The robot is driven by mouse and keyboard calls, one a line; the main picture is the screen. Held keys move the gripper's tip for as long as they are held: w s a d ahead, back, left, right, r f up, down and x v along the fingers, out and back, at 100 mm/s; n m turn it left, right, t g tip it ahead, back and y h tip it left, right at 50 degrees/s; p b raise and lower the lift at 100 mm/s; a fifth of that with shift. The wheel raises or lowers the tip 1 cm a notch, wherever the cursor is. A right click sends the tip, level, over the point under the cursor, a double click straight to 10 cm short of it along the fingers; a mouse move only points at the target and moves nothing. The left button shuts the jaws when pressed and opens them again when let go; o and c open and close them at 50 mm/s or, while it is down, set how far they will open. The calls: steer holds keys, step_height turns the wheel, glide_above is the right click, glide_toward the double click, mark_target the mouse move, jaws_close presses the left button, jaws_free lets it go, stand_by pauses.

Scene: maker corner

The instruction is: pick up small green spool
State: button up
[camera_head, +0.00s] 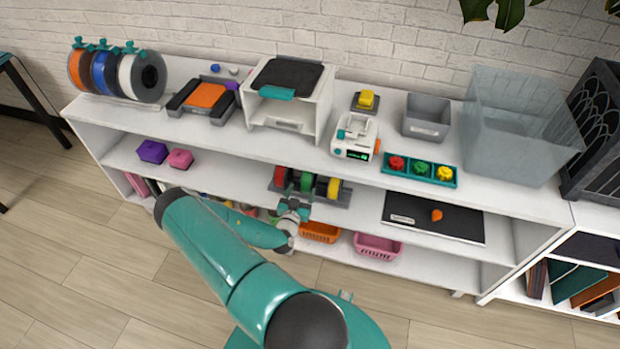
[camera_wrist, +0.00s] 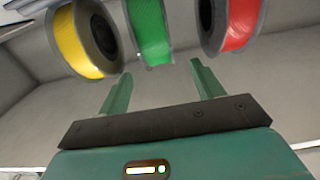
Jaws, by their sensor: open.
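The small green spool (camera_head: 306,182) stands upright in a rack on the middle shelf, between a red spool (camera_head: 281,177) and a yellow spool (camera_head: 333,188). In the wrist view the green spool (camera_wrist: 149,30) is at the top middle, with the yellow spool (camera_wrist: 84,42) to its left and the red spool (camera_wrist: 232,24) to its right. My gripper (camera_wrist: 158,72) is open and empty, its two fingers pointing toward the green spool with a gap still between. In the head view my gripper (camera_head: 293,208) is just in front of the rack, partly hidden by its own wrist.
The upper shelf board (camera_head: 240,135) lies above and behind the rack. An orange basket (camera_head: 320,233) and a pink basket (camera_head: 377,247) stand on the lower shelf. A black mat (camera_head: 450,225) lies to the right; bare middle shelf (camera_head: 230,178) lies to the left.

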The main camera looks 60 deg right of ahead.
mark_target(308, 174)
steer(key=d, duration=0.5)
steer(key=w+d, duration=0.1)
steer(key=d, duration=0.2)
steer(key=shift+w+d, duration=0.1)
steer(key=shift+d, duration=0.2)
steer(key=c, duration=1.3)
steer(key=shift+r, duration=0.1)
